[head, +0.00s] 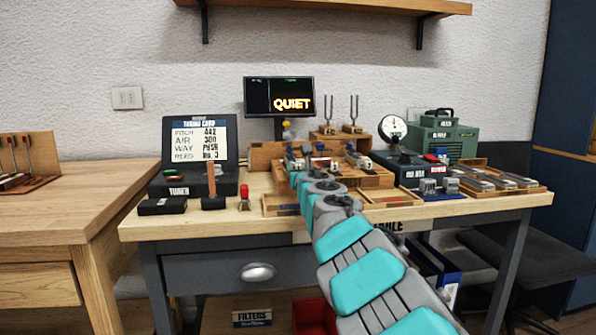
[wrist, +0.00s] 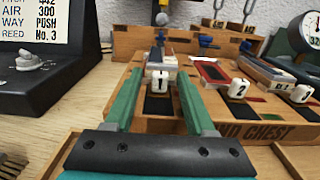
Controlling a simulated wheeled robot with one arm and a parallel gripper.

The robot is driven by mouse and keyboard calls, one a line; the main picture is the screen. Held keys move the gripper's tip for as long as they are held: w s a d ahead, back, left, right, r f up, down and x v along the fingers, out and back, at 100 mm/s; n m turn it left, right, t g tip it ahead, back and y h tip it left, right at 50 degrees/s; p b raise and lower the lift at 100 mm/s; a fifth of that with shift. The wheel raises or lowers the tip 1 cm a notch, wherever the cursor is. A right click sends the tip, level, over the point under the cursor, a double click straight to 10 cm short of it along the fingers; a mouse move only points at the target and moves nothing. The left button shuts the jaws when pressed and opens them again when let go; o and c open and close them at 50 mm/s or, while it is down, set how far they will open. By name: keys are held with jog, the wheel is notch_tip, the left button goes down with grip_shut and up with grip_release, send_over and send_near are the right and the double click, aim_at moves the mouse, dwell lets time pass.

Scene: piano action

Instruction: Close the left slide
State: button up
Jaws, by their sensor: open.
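The wooden wind chest (wrist: 250,131) carries slides with white numbered knobs. The left slide's knob, marked 1 (wrist: 159,82), shows in the middle of the wrist view, with a dark patch on the wood in front of it. My gripper (wrist: 161,72) is open, its green fingers on either side of knob 1. Contact between fingers and knob cannot be told. Knob 2 (wrist: 238,89) and knob 3 (wrist: 300,93) are to the right. In the head view my gripper (head: 307,160) is over the chest, and my arm hides part of it.
A tuning card (head: 199,137) stands at the left of the bench, with a hammer (head: 212,188) before it. A screen (head: 279,97) reads QUIET. A gauge (head: 393,129) and green machine (head: 442,138) are at the right. Tuning forks (head: 353,113) stand behind the chest.

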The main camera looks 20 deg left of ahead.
jog(key=shift+b+v, duration=1.25)
jog(key=shift+v, duration=1.85)
